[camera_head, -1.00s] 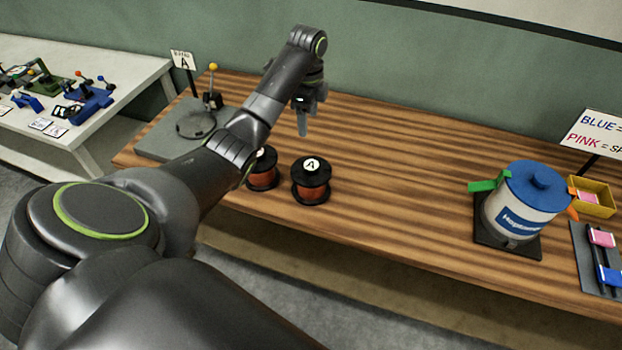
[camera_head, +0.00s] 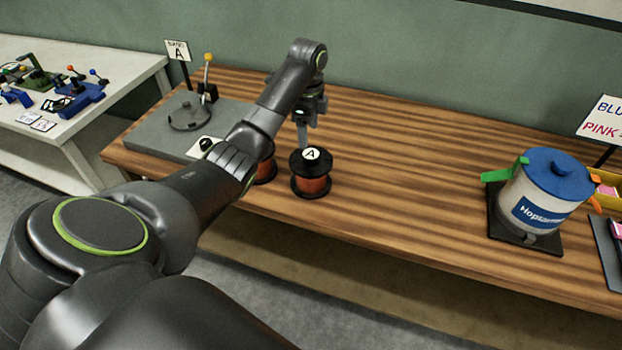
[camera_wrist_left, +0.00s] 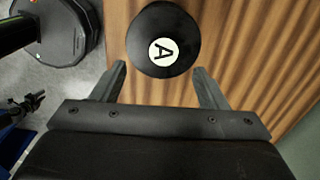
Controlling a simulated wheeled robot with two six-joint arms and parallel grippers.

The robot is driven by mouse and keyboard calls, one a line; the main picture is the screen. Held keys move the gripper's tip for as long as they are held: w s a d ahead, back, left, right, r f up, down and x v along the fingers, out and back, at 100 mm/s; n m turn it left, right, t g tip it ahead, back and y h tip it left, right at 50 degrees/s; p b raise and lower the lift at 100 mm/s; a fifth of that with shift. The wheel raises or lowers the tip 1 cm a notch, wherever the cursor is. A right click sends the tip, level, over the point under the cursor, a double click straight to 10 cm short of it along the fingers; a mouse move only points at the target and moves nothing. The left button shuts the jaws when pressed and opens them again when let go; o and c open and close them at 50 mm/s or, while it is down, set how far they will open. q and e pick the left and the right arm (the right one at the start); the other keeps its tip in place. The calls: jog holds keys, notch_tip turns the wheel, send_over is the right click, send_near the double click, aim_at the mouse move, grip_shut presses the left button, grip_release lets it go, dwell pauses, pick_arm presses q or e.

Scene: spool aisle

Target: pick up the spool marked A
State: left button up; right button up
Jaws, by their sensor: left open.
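The spool marked A (camera_head: 311,182) stands upright on the wooden table, with black flanges, a copper-coloured winding and a white A label on top. In the left wrist view its round black top (camera_wrist_left: 164,40) lies just beyond and between my open fingertips, with the A turned sideways. My left gripper (camera_head: 303,138) points down behind the spool in the head view; it also shows, open and empty, in the left wrist view (camera_wrist_left: 160,75). A second copper spool (camera_head: 266,170) stands to the left, mostly hidden by my left arm. My right gripper is out of view.
A grey plate (camera_head: 150,139) with a ring fixture and yellow-knobbed lever stands at the left, by a sign (camera_head: 178,51) marked A. A blue-lidded pot (camera_head: 536,200) stands at the right. The table (camera_head: 410,185) between spool and pot is clear.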

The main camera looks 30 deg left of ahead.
aim_at(311, 153)
pick_arm(q)
jog(key=shift+f+b, duration=1.05)
jog(key=shift+f, duration=0.45)
jog(key=f, duration=0.2)
jog(key=f+p, duration=0.1)
jog(key=f, duration=0.1)
jog(key=shift+w+d, duration=0.2)
jog(key=shift+w, duration=0.15)
jog(key=shift+f, duration=0.45)
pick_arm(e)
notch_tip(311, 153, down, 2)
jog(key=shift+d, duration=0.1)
pick_arm(q)
grip_shut()
jog(key=shift+w+a+r, duration=0.1)
